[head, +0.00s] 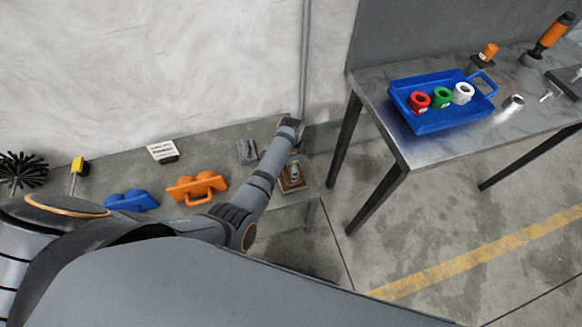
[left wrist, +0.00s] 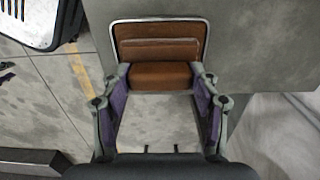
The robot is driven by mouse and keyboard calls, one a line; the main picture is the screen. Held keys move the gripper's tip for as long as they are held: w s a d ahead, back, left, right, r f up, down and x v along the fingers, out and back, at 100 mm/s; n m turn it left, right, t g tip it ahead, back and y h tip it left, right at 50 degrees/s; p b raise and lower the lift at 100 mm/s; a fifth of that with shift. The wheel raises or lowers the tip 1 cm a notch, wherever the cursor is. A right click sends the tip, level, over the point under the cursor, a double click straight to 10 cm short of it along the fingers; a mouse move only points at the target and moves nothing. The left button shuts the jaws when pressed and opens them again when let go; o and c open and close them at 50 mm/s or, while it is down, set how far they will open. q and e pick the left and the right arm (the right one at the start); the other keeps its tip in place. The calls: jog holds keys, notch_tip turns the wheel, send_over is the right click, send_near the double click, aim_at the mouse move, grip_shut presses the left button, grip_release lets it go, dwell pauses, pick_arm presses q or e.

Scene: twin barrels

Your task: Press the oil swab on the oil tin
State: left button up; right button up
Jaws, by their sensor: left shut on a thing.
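My left gripper (left wrist: 160,78) has its two fingers on either side of a brown block, the oil swab (left wrist: 160,76), and is shut on it. Just beyond the swab in the left wrist view is a shallow metal-rimmed tin with a brown inside, the oil tin (left wrist: 117,30). The swab overlaps the tin's near edge in this view; I cannot tell whether they touch. In the head view my left arm reaches over the bench's right end. The tin (head: 300,184) shows there below the wrist, partly covered by the gripper. My right gripper is not in view.
The bench (head: 225,150) also holds a black brush (head: 20,170), a yellow-topped item (head: 79,165), blue (head: 132,201) and orange (head: 195,187) twin-lobed pieces and a white-topped block (head: 161,150). A metal table (head: 400,140) at right carries a blue tray (head: 430,123) with coloured rings.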

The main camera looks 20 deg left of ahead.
pick_arm(q)
jog(key=shift+f, duration=0.4)
jog(key=shift+f, duration=0.1)
dwell(1.8)
notch_tip(320, 180, up, 7)
jog(key=p, duration=0.8)
jog(key=shift+r+p, duration=0.2)
jog(key=shift+p, duration=0.1)
jog(key=shift+f, duration=0.15)
